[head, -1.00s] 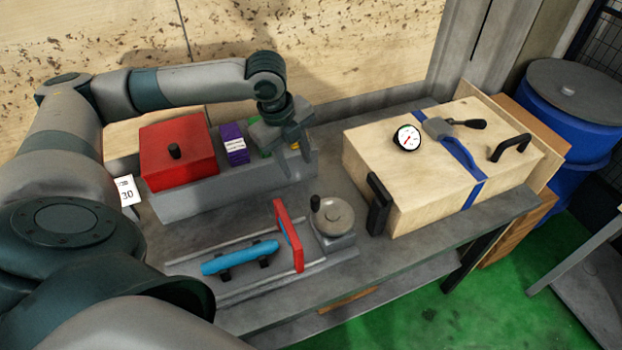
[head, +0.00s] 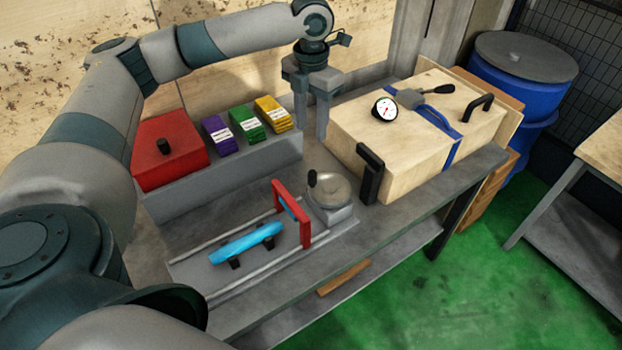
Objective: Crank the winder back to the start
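The winder (head: 329,188) is a round grey disc with an upright black crank knob (head: 312,178), on a grey block at the right end of the rails. A red frame (head: 291,214) stands on the rails just left of it. My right gripper is not in view.
A red box (head: 168,152) and purple, green and yellow packs (head: 272,113) sit on a grey ledge behind.

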